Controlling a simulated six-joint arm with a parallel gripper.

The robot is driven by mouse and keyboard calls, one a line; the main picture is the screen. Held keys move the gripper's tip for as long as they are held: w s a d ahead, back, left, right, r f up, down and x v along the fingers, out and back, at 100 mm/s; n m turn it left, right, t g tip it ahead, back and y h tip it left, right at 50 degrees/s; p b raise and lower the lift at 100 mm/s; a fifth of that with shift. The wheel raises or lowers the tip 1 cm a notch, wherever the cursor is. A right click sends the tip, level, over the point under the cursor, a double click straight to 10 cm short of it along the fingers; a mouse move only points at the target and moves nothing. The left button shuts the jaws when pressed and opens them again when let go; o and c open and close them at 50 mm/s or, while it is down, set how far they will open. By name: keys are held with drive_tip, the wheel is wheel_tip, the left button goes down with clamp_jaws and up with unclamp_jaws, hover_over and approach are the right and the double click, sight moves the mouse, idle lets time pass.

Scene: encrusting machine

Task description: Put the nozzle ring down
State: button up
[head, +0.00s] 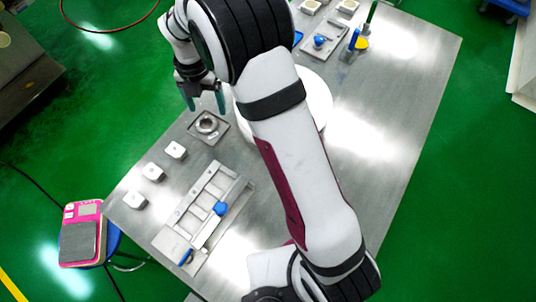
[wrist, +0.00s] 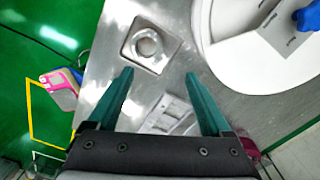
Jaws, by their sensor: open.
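The nozzle ring (head: 207,124) is a round metal ring lying on a square grey tray (head: 221,137) near the table's left edge. In the wrist view the ring (wrist: 147,44) sits within the square tray (wrist: 129,52), ahead of my fingertips. My gripper (head: 205,102) is open, with its teal fingers apart and nothing between them. It hangs above the table, just behind the ring in the head view. In the wrist view my gripper (wrist: 158,75) is clear of the ring.
A white round disc (head: 318,98) stands right of the tray, partly hidden by my arm. Several small white blocks (head: 153,172) line the left edge. A metal fixture with blue-handled parts (head: 206,208) lies in front. Bare table (head: 385,120) shows at right.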

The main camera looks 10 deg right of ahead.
drive_tip(key=s+d+r+m, duration=0.5)
drive_tip(key=s+r+m, duration=0.15)
drive_tip(key=m, duration=0.45)
drive_tip(key=s+d+r+m, duration=0.55)
drive_tip(key=s+m, duration=0.25)
drive_tip(key=m, duration=0.2)
drive_tip(key=s+d+m+y, duration=0.1)
drive_tip(key=s+m, duration=1.3)
drive_tip(key=m, duration=0.2)
drive_tip(key=shift+d+m+y, duration=0.3)
drive_tip(key=shift+d, duration=0.05)
drive_tip(key=shift+f, duration=0.1)
